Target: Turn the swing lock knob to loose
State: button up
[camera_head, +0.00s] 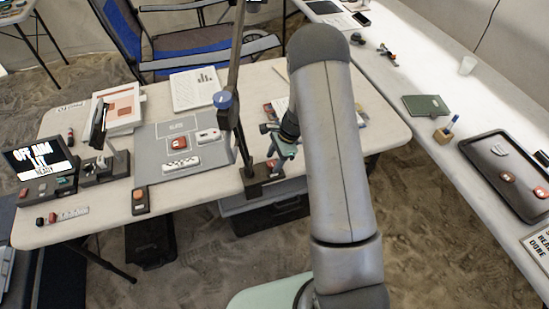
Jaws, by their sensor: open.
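A dark upright post (237,60) stands at the front edge of the near table, on a dark base (262,186). A round blue-topped knob (223,99) sits on the post at mid height; it may be the swing lock knob, but no label is readable. Whether it is tight or loose cannot be told. My gripper (283,150) is open, just right of the post and lower than the blue knob, apart from it. My arm hides part of the wrist and the table behind.
The near table (190,200) holds a grey mat (208,160) with small items, a small screen (40,157), a dark device (103,168) and an orange-button box (140,200). A folding chair (190,45) stands behind. A side table right holds a black tray (478,172).

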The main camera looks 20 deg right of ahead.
jog(key=c, duration=1)
jog(key=n+b, duration=0.1)
jog(key=n, duration=0.1)
jog(key=n+g+b, duration=0.1)
jog(key=shift+w+f+n+h, duration=0.1)
jog(key=shift+w+n+h, duration=0.1)
jog(key=shift+n+h, duration=0.15)
jog(key=n+g+b, duration=0.1)
jog(key=n, duration=0.1)
jog(key=n+g+h+b, duration=0.1)
jog(key=n+b, duration=0.1)
jog(key=n, duration=0.1)
jog(key=shift+w+a+n, duration=0.15)
jog(key=shift+w+n, duration=0.05)
jog(key=shift+n, duration=0.05)
jog(key=n+b, duration=0.1)
jog(key=n, duration=0.1)
jog(key=n+h+b, duration=0.1)
jog(key=n, duration=0.1)
jog(key=shift+w+a+g+h, duration=0.1)
jog(key=shift+a+g+h, duration=0.15)
jog(key=shift+g, duration=0.15)
jog(key=shift+a+n+h+b, duration=0.1)
jog(key=shift+n+h+b, duration=0.6)
jog(key=shift+n, duration=1.7)
